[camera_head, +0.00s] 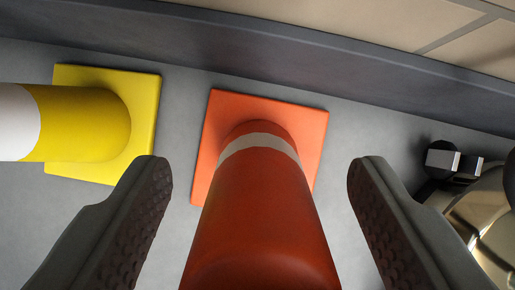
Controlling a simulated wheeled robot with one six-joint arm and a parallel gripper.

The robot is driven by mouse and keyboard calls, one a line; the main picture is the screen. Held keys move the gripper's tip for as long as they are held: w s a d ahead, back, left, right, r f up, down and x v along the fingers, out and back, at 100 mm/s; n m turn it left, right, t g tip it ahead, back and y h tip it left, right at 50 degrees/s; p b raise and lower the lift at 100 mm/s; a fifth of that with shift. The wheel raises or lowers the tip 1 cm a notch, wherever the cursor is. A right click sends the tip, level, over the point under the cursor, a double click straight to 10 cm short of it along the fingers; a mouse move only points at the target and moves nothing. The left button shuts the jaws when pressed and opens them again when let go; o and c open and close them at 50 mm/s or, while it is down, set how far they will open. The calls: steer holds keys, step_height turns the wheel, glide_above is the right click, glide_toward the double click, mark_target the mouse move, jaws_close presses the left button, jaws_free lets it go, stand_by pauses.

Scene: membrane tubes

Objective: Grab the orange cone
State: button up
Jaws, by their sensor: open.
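The orange cone (262,205) is in the middle of the view. It has a white band and a square orange base (312,122) on the grey floor. Its body comes up toward the camera and its top is cut off by the bottom edge. My gripper (261,180) is open. One finger is to the left of the cone and the other to the right, with a gap visible on each side. Nothing is held between the fingers.
A yellow cone (90,125) with a white band stands on its yellow base to the left. A dark grey curb or wall edge (330,62) runs across behind the cones. A metallic object with black parts (485,205) is at the right. Grey floor shows between them.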

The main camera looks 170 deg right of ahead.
steer(key=shift+w+f, duration=0.1)
steer(key=shift+f, duration=0.05)
jaws_close()
stand_by(0.4)
